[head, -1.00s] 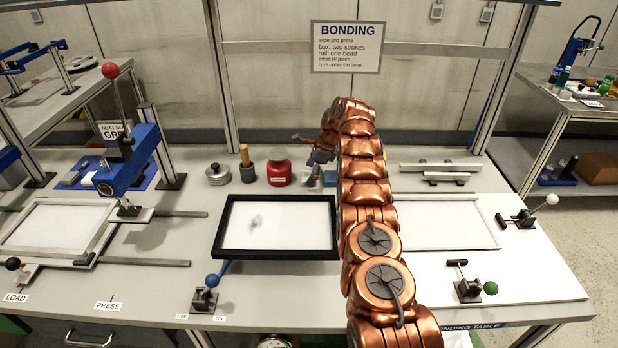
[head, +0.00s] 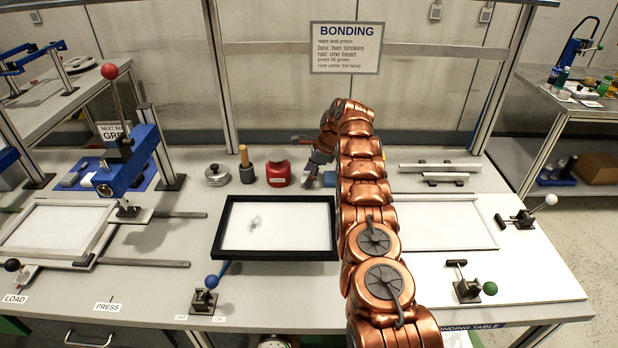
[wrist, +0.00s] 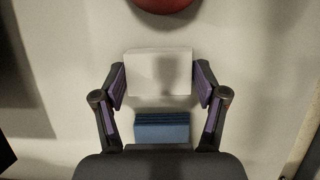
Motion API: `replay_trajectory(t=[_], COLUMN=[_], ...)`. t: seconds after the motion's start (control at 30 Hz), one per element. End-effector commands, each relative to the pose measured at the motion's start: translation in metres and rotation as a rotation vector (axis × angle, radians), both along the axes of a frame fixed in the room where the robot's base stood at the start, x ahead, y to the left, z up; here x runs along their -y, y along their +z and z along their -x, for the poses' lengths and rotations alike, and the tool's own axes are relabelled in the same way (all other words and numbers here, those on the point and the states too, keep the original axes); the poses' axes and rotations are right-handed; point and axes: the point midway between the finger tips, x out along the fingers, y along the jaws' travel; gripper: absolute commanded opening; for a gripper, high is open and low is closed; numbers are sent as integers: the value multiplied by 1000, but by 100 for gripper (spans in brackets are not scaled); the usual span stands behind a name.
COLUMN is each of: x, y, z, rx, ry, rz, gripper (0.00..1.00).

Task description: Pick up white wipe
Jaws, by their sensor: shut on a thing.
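The white wipe (wrist: 158,66) is a pale rectangular block in the upper middle of the wrist view. My gripper (wrist: 160,84) is shut on it, one purple-padded finger at each side. A blue block (wrist: 162,128) lies just below the wipe in the wrist view, between the lower finger links. In the head view my gripper (head: 312,174) is low over the bonding table, right of the red can, and the wipe there is hidden or too small to tell.
The red can (head: 279,172) stands close to my gripper. Left of it are a pot with a wooden handle (head: 246,168) and a metal pot (head: 216,175). A black-framed panel (head: 278,253) lies in front. Grey rails (head: 440,168) lie to the right, behind my arm.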

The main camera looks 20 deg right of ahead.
Motion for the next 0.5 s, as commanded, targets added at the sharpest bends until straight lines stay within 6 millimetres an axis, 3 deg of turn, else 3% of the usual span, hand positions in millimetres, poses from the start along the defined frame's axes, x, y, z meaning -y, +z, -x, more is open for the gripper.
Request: replay_trajectory(t=[0.27,0.5], x=[0,1], y=[5,20], z=[-1,-1], rx=[2,3], ry=[-1,0], rz=[0,0], gripper=[48,48])
